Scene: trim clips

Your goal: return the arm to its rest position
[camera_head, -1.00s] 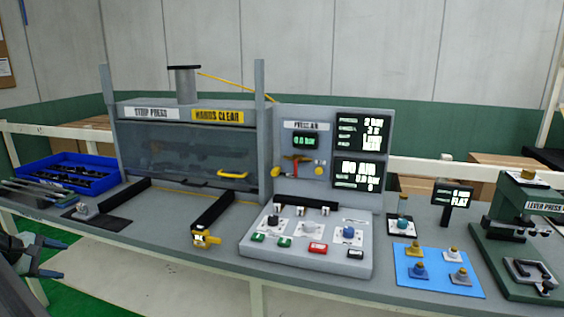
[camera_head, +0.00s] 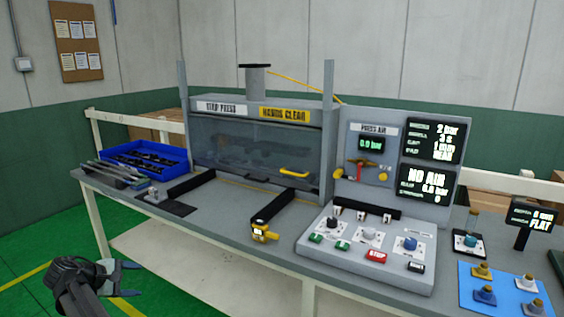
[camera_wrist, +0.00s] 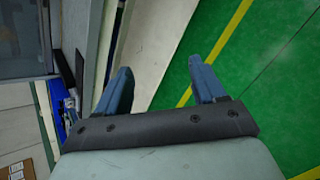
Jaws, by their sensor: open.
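My gripper (camera_head: 124,278) is at the lower left of the head view, off the front edge of the workbench (camera_head: 205,225) and over the green floor. In the wrist view my gripper (camera_wrist: 166,90) shows two blue-grey fingers spread apart with nothing between them. The fingers touch nothing that I can see. Most of my arm is outside the head view.
The strip press (camera_head: 255,150) stands on the bench with its clear guard down. A blue bin (camera_head: 146,170) of dark parts sits at the bench's left end. A control panel (camera_head: 365,260) is to the right. Open green floor (camera_head: 40,250) lies left of the bench.

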